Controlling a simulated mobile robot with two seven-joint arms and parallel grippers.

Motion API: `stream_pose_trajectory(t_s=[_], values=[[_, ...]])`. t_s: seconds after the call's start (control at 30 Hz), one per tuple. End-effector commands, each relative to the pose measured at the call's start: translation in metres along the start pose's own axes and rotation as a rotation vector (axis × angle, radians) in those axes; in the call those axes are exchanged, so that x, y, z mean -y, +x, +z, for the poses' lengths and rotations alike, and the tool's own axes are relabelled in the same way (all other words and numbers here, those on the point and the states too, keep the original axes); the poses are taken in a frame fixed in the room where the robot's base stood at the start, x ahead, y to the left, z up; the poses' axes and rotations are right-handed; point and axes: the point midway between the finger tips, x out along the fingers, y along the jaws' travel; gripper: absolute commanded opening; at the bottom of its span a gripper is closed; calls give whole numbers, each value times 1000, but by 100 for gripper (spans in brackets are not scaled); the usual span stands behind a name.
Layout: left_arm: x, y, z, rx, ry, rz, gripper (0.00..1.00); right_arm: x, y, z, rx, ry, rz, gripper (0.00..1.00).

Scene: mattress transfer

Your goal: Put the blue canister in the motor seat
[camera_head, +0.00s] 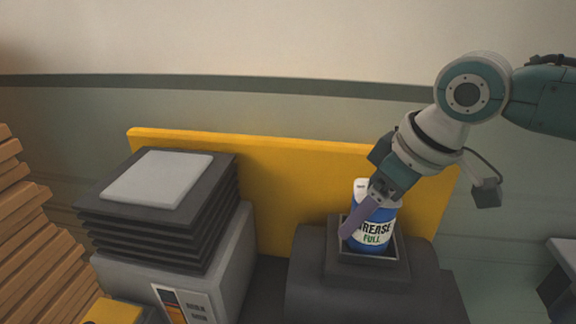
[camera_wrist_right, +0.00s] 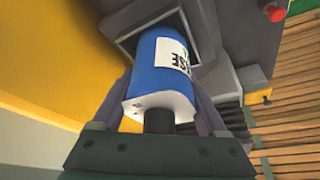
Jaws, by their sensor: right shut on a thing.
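The blue canister (camera_head: 371,236) has a white top and a label reading "GREASE FULL". It stands roughly upright with its lower end inside the square-rimmed motor seat (camera_head: 330,262) on the dark motor body. My right gripper (camera_head: 364,222) is shut on the canister from above, its fingers along the sides. In the right wrist view the canister (camera_wrist_right: 165,72) sits between the fingers, with its far end in the seat opening (camera_wrist_right: 122,28). Whether its base touches the seat floor is hidden. My left gripper is not in view.
A grey machine (camera_head: 225,250) with a stack of dark plates (camera_head: 100,218) stands left of the motor. A yellow panel (camera_head: 270,165) rises close behind both. Wooden slats (camera_head: 20,220) are at the far left, and a grey surface (camera_head: 563,250) at the right edge.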

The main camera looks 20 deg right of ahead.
Motion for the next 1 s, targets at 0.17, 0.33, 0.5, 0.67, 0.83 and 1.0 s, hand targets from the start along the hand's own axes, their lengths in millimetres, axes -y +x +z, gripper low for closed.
stream_pose_trajectory(t_s=[0.17,0.33,0.5,0.67,0.83,1.0], values=[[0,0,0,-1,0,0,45,0,-1,-1,-3,0,0,0],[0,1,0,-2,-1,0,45,0,2,0,-1,1,0,83],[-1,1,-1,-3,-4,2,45,0,2,0,-1,1,0,100],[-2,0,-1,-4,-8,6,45,0,2,0,-1,1,0,100],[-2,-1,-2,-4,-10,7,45,0,-6,-1,-2,1,0,100],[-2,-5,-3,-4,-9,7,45,-1,-37,-1,-3,-2,3,100]])
